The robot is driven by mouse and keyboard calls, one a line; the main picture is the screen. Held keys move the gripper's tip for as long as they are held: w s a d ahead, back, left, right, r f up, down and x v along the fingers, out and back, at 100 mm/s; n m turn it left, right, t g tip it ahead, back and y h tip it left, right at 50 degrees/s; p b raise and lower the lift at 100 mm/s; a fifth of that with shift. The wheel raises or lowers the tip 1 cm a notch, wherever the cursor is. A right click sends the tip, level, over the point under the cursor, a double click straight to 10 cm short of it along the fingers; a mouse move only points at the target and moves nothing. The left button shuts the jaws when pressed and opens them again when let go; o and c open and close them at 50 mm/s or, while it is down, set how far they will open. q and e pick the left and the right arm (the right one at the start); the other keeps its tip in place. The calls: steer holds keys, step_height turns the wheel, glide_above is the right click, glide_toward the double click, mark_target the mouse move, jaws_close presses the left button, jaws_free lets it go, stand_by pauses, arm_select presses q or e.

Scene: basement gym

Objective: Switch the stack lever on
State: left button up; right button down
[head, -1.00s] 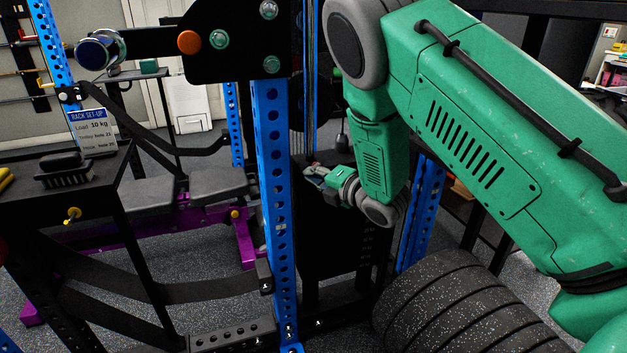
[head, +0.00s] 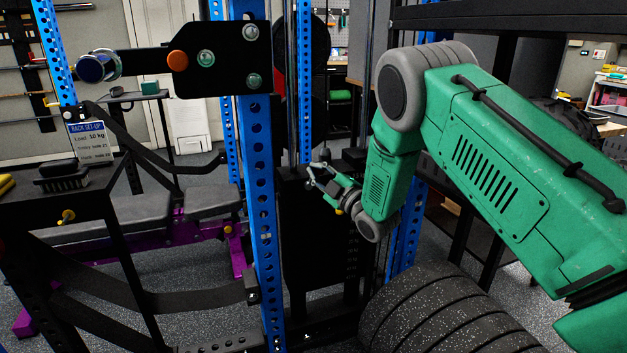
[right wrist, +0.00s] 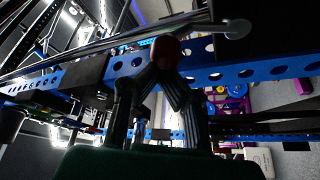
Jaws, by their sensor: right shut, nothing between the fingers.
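My right gripper (head: 318,173) reaches in from the right beside the blue upright (head: 258,170), in front of the dark weight-stack housing (head: 322,230), near its top. In the right wrist view its fingers (right wrist: 162,76) converge and are shut with nothing between them. A round red knob (right wrist: 167,52) shows just past the fingertips; it may be the lever's end. I cannot tell whether it touches them. A pale rod with a rounded grey end (right wrist: 237,28) crosses above. I cannot make out the lever's position. My left gripper is out of view.
Black ribbed plates or rollers (head: 445,315) lie below my right arm. A black bracket with an orange knob (head: 178,61) is at upper left. A shelf holds a brush (head: 62,178) and a rack set-up card (head: 88,141). A padded purple-framed bench (head: 110,215) stands behind.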

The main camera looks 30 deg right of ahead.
steer(key=shift+d+f+m, duration=0.1)
steer(key=shift+d+m, duration=0.3)
steer(key=shift+m, duration=0.3)
steer(key=d+m+h, duration=0.1)
steer(key=d+m+t, duration=0.1)
steer(key=m, duration=0.1)
steer(key=m+h+b, duration=0.1)
steer(key=m, duration=0.1)
steer(key=shift+s+d+f+t+h, duration=0.3)
steer(key=shift+s+d+f+t, duration=0.1)
steer(key=shift+f, duration=0.1)
